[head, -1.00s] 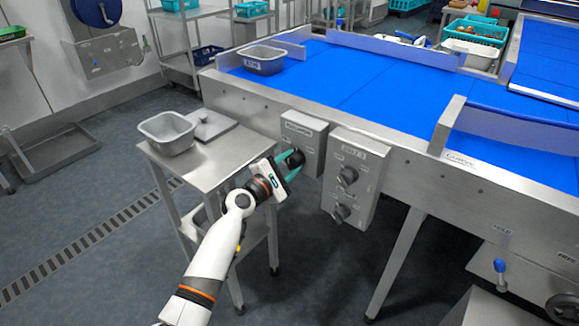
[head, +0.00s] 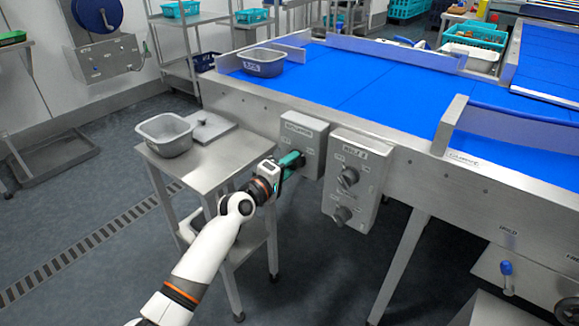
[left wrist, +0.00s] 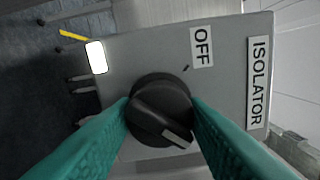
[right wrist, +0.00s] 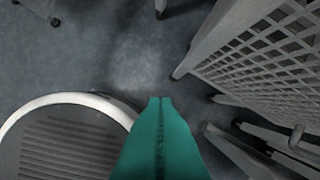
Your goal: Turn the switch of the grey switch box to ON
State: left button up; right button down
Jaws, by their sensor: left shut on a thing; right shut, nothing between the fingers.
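The grey switch box (head: 309,141) hangs on the side of the conveyor. In the left wrist view its face (left wrist: 125,62) bears the labels ISOLATOR (left wrist: 258,83) and OFF (left wrist: 201,47). Its round black switch (left wrist: 160,106) has a pale pointer mark that points to the lower right of that view, away from the OFF label. No ON label shows there. My left gripper (head: 294,159) is shut on the switch, one green finger on each side of it. My right gripper (right wrist: 160,100) is shut and empty, seen only in the right wrist view above the floor.
A second grey box (head: 355,180) with two knobs hangs just right of the switch box. A steel table (head: 215,160) with a grey tub (head: 165,135) stands to the left. The blue conveyor belt (head: 370,85) lies behind.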

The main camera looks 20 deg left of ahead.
pick_arm(q)
jog(key=shift+f+m, duration=0.15)
jog(key=shift+m, duration=0.15)
pick_arm(e)
jog(key=shift+r, duration=0.25)
pick_arm(q)
jog(key=o, duration=1)
jog(key=shift+s+a, duration=0.1)
jog(key=shift+s, duration=0.15)
jog(key=p+v, duration=0.1)
jog(key=v, duration=1)
jog(key=shift+s+p, duration=0.25)
jog(key=shift+p, duration=0.1)
pick_arm(e)
notch_tip(320, 180, down, 6)
jog(key=shift+s+f, duration=0.15)
